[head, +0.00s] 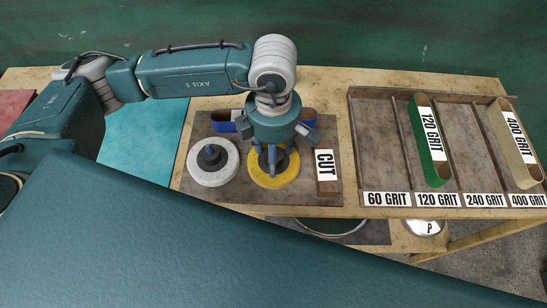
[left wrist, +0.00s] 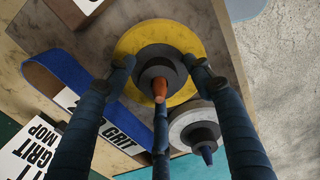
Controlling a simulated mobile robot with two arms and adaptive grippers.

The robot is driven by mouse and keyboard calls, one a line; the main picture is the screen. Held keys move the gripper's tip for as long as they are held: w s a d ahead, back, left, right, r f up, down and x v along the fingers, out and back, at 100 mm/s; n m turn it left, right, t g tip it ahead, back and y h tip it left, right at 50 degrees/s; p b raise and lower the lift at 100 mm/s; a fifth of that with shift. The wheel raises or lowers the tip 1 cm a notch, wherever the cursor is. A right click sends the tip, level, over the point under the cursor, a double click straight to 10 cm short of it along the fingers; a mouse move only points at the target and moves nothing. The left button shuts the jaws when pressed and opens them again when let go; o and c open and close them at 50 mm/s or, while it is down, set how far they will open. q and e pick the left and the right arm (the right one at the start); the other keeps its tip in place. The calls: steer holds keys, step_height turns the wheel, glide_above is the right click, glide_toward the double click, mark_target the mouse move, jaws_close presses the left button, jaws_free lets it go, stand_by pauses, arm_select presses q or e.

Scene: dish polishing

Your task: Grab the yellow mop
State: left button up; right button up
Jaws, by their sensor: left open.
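The yellow mop (head: 284,180) is a flat round disc lying on the brown board in the head view. In the left wrist view the yellow mop (left wrist: 190,41) has a dark hub with an orange tip. My left gripper (head: 271,160) points down over the mop. Its fingers are open and spread around the hub in the left wrist view (left wrist: 161,76). I cannot tell whether they touch it. My arm hides part of the mop in the head view. My right gripper is not in view.
A white mop (head: 213,176) lies just left, also in the left wrist view (left wrist: 184,125). A blue belt (head: 226,127) stands behind my gripper. A CUT block (head: 327,172) is at right. A divided tray (head: 376,150) holds a green belt (head: 428,140) and a tan belt (head: 513,143).

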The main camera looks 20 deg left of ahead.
arm_select(q)
jaws_close()
steer(key=shift+r, duration=0.1)
